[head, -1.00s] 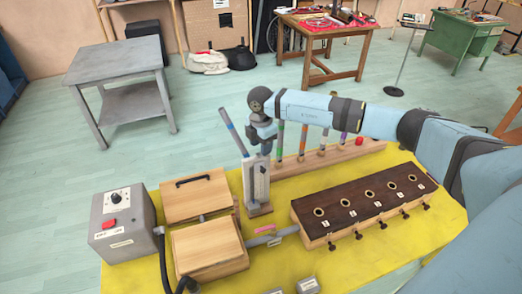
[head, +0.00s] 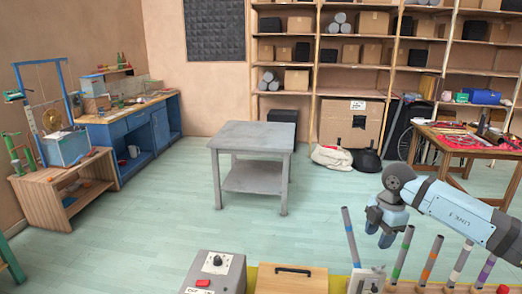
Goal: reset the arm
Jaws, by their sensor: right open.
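My right arm, light blue with dark joints, comes in from the right edge in the head view. Its gripper (head: 380,235) points down with its fingers apart. I see nothing between them. My left gripper is not in view.
A grey control box (head: 230,268) with a red button and a wooden box (head: 290,280) with a black handle sit at the bottom edge. A grey table (head: 252,135) stands beyond on open floor. A cluttered wooden table (head: 455,147) is at the right.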

